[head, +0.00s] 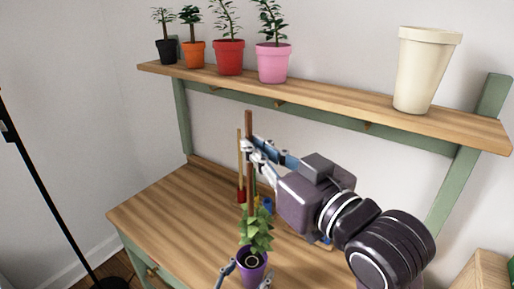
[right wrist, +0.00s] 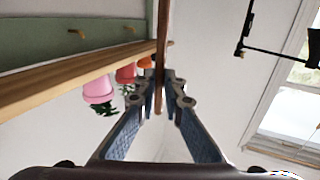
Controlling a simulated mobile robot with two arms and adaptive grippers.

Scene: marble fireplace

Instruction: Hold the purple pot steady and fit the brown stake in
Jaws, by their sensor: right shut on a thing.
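The purple pot (head: 252,274) stands upright at the front of the wooden bench and holds a leafy green plant (head: 257,232). My left gripper (head: 245,272) is low at the pot, with one finger on each side of it; whether they press on it is unclear. My right gripper (head: 256,150) is shut on the brown stake (head: 249,128), which stands near upright above the plant. The stake's lower end is hidden at the leaves, so I cannot tell if it is in the soil. The right wrist view shows the stake (right wrist: 163,45) between the fingertips (right wrist: 160,88).
The bench top (head: 170,205) is clear at left. Behind the stake stand a thin stick with a red end (head: 241,196) and a blue item (head: 267,205). A raised shelf (head: 330,96) holds several potted plants and a cream pot (head: 424,72). A black lamp stand (head: 48,190) is left.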

